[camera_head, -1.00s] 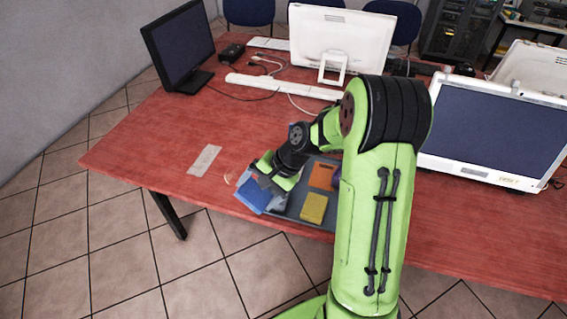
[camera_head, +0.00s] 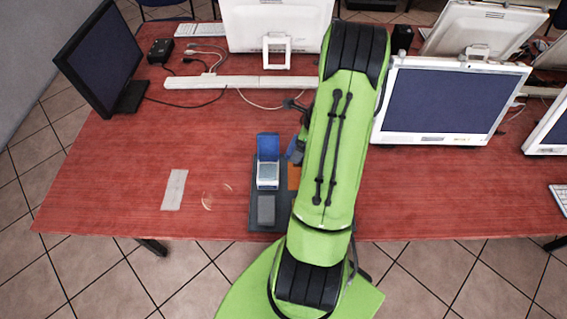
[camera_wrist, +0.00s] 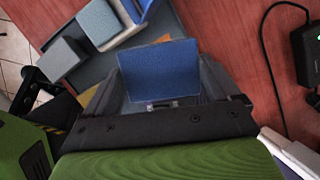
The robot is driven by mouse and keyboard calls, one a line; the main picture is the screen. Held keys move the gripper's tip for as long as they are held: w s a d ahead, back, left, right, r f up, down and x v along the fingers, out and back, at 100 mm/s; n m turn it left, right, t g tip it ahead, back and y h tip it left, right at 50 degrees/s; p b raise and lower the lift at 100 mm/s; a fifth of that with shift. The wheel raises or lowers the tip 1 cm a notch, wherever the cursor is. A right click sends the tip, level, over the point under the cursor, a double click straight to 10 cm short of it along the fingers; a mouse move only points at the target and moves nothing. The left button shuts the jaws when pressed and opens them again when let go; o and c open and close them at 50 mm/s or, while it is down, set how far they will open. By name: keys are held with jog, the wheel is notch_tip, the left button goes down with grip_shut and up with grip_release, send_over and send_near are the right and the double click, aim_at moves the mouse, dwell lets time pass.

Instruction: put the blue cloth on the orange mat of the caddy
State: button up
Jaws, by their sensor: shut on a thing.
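In the wrist view my gripper (camera_wrist: 160,100) is shut on the blue cloth (camera_wrist: 158,68), a flat blue sheet standing out between the fingers. In the head view a dark blue bit of the cloth (camera_head: 297,149) shows at the left edge of my arm, by the caddy's right side; my fingers are hidden there. The grey caddy (camera_head: 254,218) lies at the table's front edge. A part of the orange mat (camera_head: 294,177) shows in it, mostly behind my arm.
In the caddy stand a blue and white item (camera_head: 268,171) and a grey block (camera_head: 266,209). A grey card (camera_head: 174,189) lies to the left. The table left of the caddy is mostly clear.

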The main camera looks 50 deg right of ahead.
jog(key=f, duration=0.3)
jog(key=f+b, duration=0.1)
jog(key=f, duration=0.2)
jog(key=s+f, duration=0.1)
jog(key=f, duration=0.2)
jog(key=shift+d+f+b, duration=0.2)
jog(key=shift+f+b, duration=0.1)
jog(key=shift+b, duration=0.1)
jog(key=o, duration=0.7)
jog(key=shift+f, duration=0.1)
jog(key=shift+c, duration=0.2)
jog(key=p+v, duration=0.2)
jog(key=v, duration=1)
jog(key=w+a+r+n, duration=0.5)
jog(key=a+r+n, duration=0.25)
jog(key=r, duration=0.25)
jog(key=a+r+n+h, duration=0.2)
jog(key=a+r+n, duration=0.55)
jog(key=a, duration=0.35)
jog(key=s+a+r+n+t, duration=0.1)
jog(key=s+a+r+n, duration=0.2)
jog(key=s+a+n, duration=0.2)
jog(key=s+a+r+n+t, duration=0.1)
jog(key=s+a+r+n, duration=0.2)
jog(key=s+a+n, duration=0.2)
jog(key=a+n, duration=0.3)
jog(key=n, duration=0.3)
jog(key=shift+s+a+n+t+y, duration=0.2)
jog(key=shift+s+n+t+y, duration=0.1)
jog(key=shift+s+n+y, duration=0.1)
